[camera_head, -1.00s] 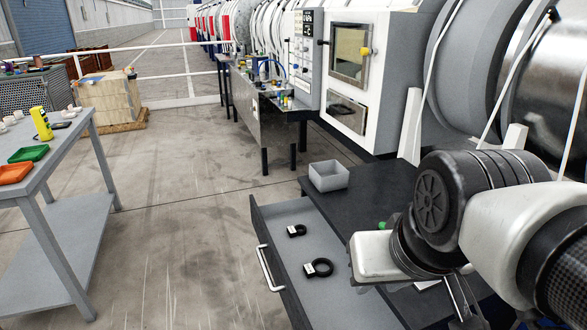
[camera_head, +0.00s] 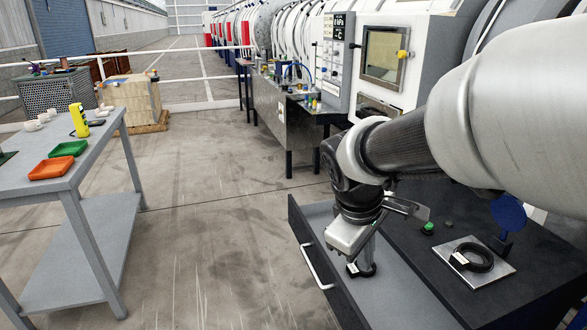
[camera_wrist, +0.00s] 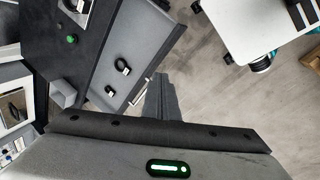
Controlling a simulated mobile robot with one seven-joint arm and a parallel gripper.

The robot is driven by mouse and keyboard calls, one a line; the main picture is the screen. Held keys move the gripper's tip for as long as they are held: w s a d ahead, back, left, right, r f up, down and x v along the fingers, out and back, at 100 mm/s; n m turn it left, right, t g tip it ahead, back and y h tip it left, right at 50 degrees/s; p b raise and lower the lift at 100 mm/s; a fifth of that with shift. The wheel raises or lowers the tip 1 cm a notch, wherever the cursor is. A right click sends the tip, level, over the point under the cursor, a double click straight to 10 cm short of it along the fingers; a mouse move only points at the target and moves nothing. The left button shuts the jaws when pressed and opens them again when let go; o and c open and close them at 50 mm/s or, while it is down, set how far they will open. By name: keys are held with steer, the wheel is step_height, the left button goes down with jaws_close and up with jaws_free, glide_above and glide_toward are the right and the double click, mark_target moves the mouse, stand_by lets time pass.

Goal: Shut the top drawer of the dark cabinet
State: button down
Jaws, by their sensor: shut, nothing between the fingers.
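The dark cabinet (camera_head: 520,252) is at the lower right of the head view. Its top drawer (camera_head: 410,288) is pulled out, with a pale bar handle (camera_head: 317,265) on its front. The drawer (camera_wrist: 103,58) and its handle (camera_wrist: 141,89) also show in the wrist view. My gripper (camera_head: 348,238) is over the front part of the drawer in the head view, its fingertips hard to make out there. In the wrist view my gripper (camera_wrist: 163,82) has its dark fingers shut and empty, seen just beyond the handle; contact cannot be told.
Black ring-shaped items (camera_wrist: 122,67) lie in the drawer. On the cabinet top are a plate with a black ring (camera_head: 472,257), a green button (camera_head: 428,228) and a blue disc (camera_head: 508,212). A grey table (camera_head: 100,150) stands left. The floor between is clear.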

steer(key=w+a+f+n+g+h+b, duration=0.1)
steer(key=w+f+n, duration=0.3)
steer(key=f, duration=0.3)
steer(key=w+a+f+n+b, duration=0.1)
steer(key=w+f+n, duration=0.25)
steer(key=f, duration=0.35)
steer(key=n+g+b, duration=0.1)
steer(key=n+b, duration=0.3)
steer(key=n, duration=0.1)
glide_toward(355, 312)
steer(key=a+f, duration=0.4)
steer(key=f, duration=0.2)
steer(key=shift+h, duration=0.3)
steer(key=shift+w+d+f, duration=0.1)
steer(key=shift+d+f, duration=0.05)
steer(key=shift+d, duration=1)
steer(key=shift+w+d+f, duration=0.1)
steer(key=shift+d+f, duration=0.1)
steer(key=shift+d, duration=0.95)
steer(key=shift+w+d+r, duration=0.1)
steer(key=shift+d, duration=0.5)
steer(key=w+d+p, duration=0.2)
steer(key=d, duration=0.8)
steer(key=w+d+p, duration=0.3)
steer(key=d, duration=0.7)
steer(key=shift+w+d+p, duration=0.2)
steer(key=shift+w+p, duration=0.05)
steer(key=shift+p, duration=0.05)
